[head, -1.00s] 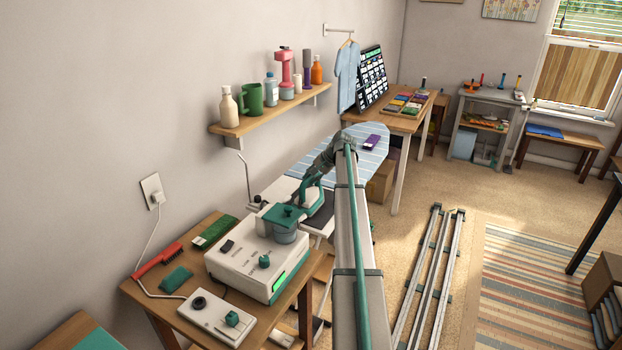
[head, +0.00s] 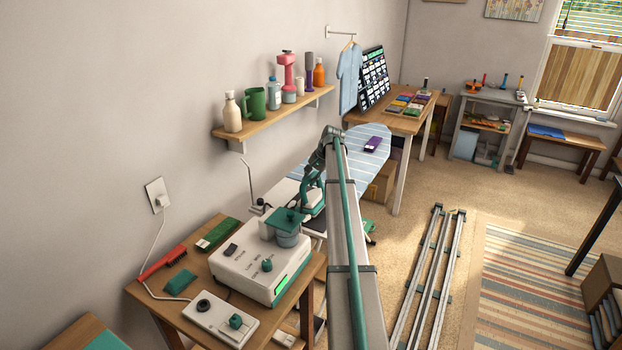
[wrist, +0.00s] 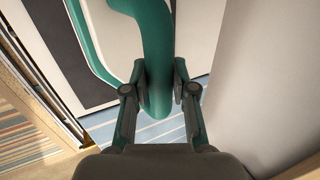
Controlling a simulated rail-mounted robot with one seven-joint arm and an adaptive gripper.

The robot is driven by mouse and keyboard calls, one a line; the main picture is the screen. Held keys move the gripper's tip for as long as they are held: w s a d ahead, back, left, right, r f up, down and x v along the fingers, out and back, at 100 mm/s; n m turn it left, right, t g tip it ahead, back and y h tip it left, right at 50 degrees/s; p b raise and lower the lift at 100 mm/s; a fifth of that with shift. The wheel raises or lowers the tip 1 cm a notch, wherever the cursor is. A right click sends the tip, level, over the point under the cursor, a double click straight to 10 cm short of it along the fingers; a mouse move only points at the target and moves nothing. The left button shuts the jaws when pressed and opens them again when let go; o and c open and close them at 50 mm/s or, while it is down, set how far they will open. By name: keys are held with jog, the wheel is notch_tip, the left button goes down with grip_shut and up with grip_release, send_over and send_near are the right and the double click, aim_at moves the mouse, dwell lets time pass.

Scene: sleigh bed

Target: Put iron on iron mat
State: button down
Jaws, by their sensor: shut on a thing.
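My gripper (wrist: 160,82) is shut on the teal handle of the iron (wrist: 154,40). In the head view the iron (head: 312,199) hangs from the gripper at the near end of the blue striped ironing board (head: 362,160), behind the white machine. In the wrist view a dark panel with pale borders, seemingly the iron mat (wrist: 58,62), lies beneath and left of the handle. Blue striped board cloth shows below it. The iron's soleplate is hidden, so I cannot tell whether it touches the mat. My arm hides much of this area in the head view.
The white machine (head: 262,262) with a teal top stands on the wooden table nearby. A wall shelf (head: 275,112) with bottles is above left. Floor rails (head: 436,270) lie on the right.

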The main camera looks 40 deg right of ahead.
jog(key=shift+f, duration=0.4)
dwell(0.8)
jog(key=c, duration=0.9)
grip_release()
jog(key=shift+o, duration=0.7)
jog(key=shift+f, duration=0.15)
jog(key=o, duration=0.4)
jog(key=shift+s+r+b, duration=0.1)
jog(key=shift+r+b, duration=0.1)
jog(key=shift+b, duration=0.1)
jog(key=shift+b+v, duration=0.85)
jog(key=shift+v, duration=2)
